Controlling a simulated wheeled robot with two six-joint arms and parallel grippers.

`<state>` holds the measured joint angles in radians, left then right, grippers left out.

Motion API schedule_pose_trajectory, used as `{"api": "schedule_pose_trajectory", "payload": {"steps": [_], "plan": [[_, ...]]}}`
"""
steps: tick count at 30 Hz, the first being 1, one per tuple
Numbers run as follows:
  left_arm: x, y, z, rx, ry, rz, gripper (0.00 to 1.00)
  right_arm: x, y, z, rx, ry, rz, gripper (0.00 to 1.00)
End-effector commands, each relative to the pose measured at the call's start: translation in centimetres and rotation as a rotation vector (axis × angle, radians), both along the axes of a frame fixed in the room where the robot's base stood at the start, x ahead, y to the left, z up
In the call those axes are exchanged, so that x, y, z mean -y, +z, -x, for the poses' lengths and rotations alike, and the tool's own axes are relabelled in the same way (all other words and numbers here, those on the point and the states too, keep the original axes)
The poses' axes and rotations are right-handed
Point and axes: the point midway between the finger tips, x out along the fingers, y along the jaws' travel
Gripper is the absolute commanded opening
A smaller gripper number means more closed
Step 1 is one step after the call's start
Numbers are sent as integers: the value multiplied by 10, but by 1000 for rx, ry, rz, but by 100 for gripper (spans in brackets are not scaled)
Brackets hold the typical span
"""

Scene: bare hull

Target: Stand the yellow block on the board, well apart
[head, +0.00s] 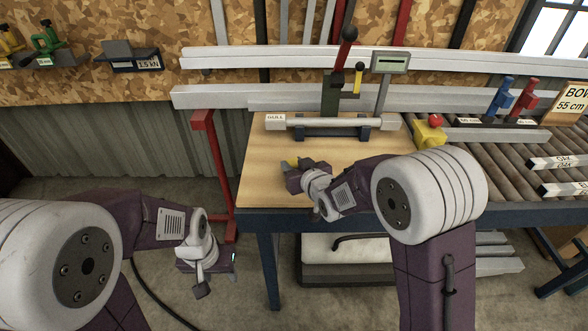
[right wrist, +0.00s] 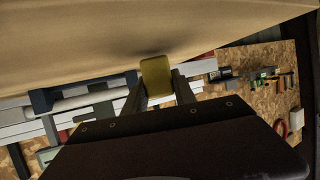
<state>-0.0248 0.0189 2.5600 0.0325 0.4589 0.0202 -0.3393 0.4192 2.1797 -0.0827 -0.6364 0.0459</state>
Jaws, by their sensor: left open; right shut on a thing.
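The yellow block (right wrist: 156,77) is between the two fingers of my right gripper (right wrist: 158,90), which is shut on it. In the head view a small yellow part of the block (head: 291,163) shows at my right gripper (head: 300,165), low over the left middle of the wooden board (head: 262,180). The board is also at the top of the right wrist view (right wrist: 90,45), close to the block with a dark shadow there. I cannot tell whether they touch. My left gripper (head: 206,270) is open and empty, left of the bench.
A grey tube (head: 330,122) labelled HULL rests in blue cradles behind the right gripper. A yellow box with a red button (head: 430,134) stands to the right, beside the rollers (head: 500,160). A red stand (head: 205,150) is left of the bench. The board's front left is clear.

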Motion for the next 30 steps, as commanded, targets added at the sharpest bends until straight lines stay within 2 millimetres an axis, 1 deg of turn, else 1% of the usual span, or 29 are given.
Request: {"api": "schedule_pose_trajectory", "payload": {"steps": [1, 2, 8, 13, 14, 15, 16, 24, 27, 30], "plan": [[0, -3, 0, 0, 0, 0, 50, 0, -7, 0, -1, 0, 0, 0], [0, -3, 0, 0, 0, 0, 50, 0, -8, 0, 0, 0, 0, 0], [0, -2, 0, 0, 0, 0, 50, 0, -7, 0, 2, 0, -1, 0], [0, -7, 0, 0, 0, 0, 50, 0, -12, 0, 2, 0, -1, 0], [0, -6, 0, 0, 0, 0, 50, 0, -11, 0, 1, 0, 0, 41], [0, -5, 0, 0, 0, 0, 50, 0, -10, 0, 1, 0, 0, 52], [0, -5, 0, 0, 0, 0, 50, 0, -10, 0, 1, 0, 0, 54], [0, -5, 0, 0, 0, 0, 50, 0, -10, 0, 1, 0, 0, 54], [0, 1, 0, 0, 0, 0, 50, 1, -3, 1, 2, 0, -1, 54], [0, 0, 0, 0, 0, 0, 50, 6, 2, 15, 4, 0, -2, 54]]}}
